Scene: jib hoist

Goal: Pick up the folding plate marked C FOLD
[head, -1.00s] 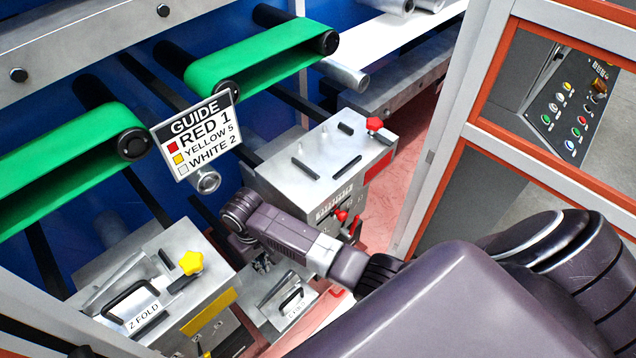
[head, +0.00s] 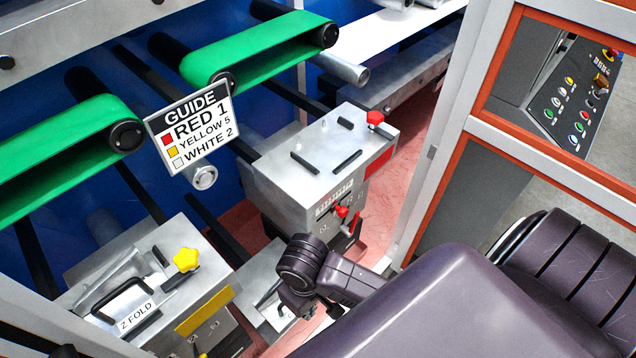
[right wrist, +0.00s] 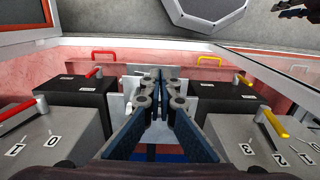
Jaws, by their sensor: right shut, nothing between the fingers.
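In the head view a grey plate (head: 257,287) lies low beside the Z FOLD unit, with a dark handle and a white label. My right arm covers its right part and the label cannot be read now; an earlier frame shows a partly legible label there. My right gripper (right wrist: 160,82) is shut and empty in the right wrist view, its blue-grey fingers together above a light grey surface. In the head view my right wrist is beside the plate's right side, and its fingertips are hidden. My left gripper does not clearly show.
The Z FOLD plate (head: 122,297) sits on a unit with a yellow knob (head: 187,260). A GUIDE sign (head: 192,133) hangs above. A grey block with a red knob (head: 375,117) stands behind my arm. Orange-edged frame posts (head: 463,120) bound the right. Lever boxes (right wrist: 80,98) flank the gripper.

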